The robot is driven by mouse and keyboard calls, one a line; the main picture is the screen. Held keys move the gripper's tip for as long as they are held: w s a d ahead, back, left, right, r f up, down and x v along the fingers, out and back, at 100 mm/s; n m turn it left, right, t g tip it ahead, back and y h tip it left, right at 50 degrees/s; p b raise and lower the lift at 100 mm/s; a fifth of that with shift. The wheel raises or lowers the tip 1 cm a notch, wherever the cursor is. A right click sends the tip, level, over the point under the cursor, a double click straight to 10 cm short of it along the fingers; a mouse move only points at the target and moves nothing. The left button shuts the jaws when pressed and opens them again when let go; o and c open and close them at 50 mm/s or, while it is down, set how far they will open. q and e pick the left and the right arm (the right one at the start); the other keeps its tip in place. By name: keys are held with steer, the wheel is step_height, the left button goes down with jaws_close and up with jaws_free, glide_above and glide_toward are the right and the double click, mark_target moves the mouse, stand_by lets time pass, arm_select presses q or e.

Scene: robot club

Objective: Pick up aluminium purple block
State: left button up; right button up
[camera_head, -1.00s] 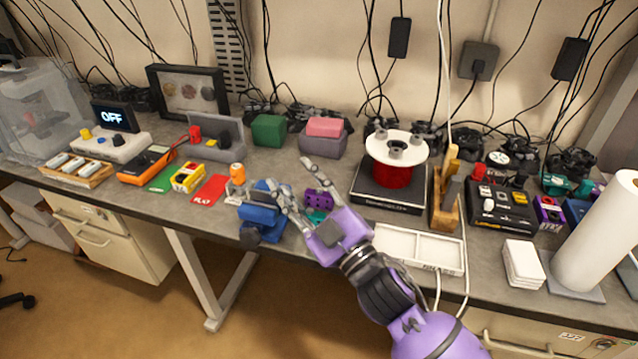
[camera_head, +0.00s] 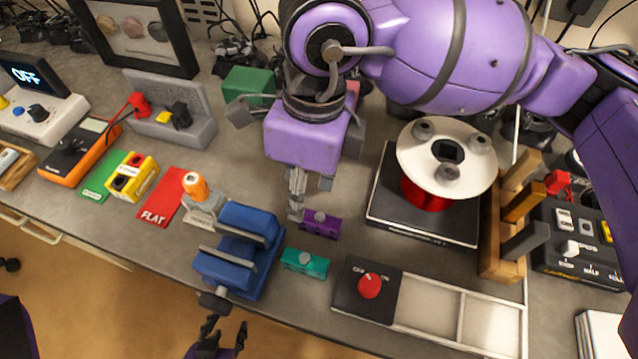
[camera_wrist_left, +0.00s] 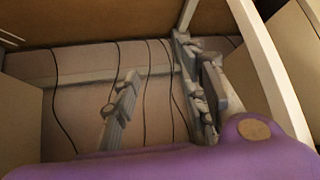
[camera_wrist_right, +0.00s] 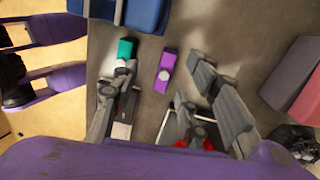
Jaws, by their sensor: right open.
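The purple block (camera_head: 321,224) lies on the grey bench, right of the blue vise (camera_head: 238,250) and behind a teal block (camera_head: 305,263). My right gripper (camera_head: 308,198) points down just above and behind the purple block, its fingers apart. In the right wrist view, the purple block (camera_wrist_right: 166,70) shows in the gap between the open fingers, with nothing held; the teal block (camera_wrist_right: 126,48) is beside the left finger. My left gripper (camera_head: 215,338) is low in front of the bench edge. In the left wrist view its fingers (camera_wrist_left: 155,60) are apart and empty.
A scale (camera_head: 380,222) with a red spool and white flange stands right of the purple block. A tray with a red knob (camera_head: 369,285) is at front right. A green block (camera_head: 248,88) is behind. A red FLAT card (camera_head: 162,202) lies left of the vise.

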mark_target(320, 216)
steer(key=shift+w+d+f+m+t+h, duration=0.1)
steer(key=shift+w+d+m+t+h, duration=0.15)
steer(key=shift+d, duration=0.35)
steer(key=shift+w+d+f+m+t+h, duration=0.1)
steer(key=shift+d+h, duration=0.25)
steer(key=shift+d, duration=0.25)
steer(key=shift+s+f, duration=0.25)
steer(key=shift+f, duration=0.35)
steer(key=shift+s+f, duration=0.2)
steer(key=shift+f, duration=0.35)
step_height(320, 216, down, 5)
steer(key=shift+w+r, duration=0.1)
steer(key=shift+r, duration=0.1)
steer(key=shift+f, duration=0.15)
steer(key=shift+c, duration=0.7)
arm_select(q)
steer(key=shift+s+a+f, duration=0.1)
steer(key=shift+s, duration=1.1)
arm_select(e)
jaws_close()
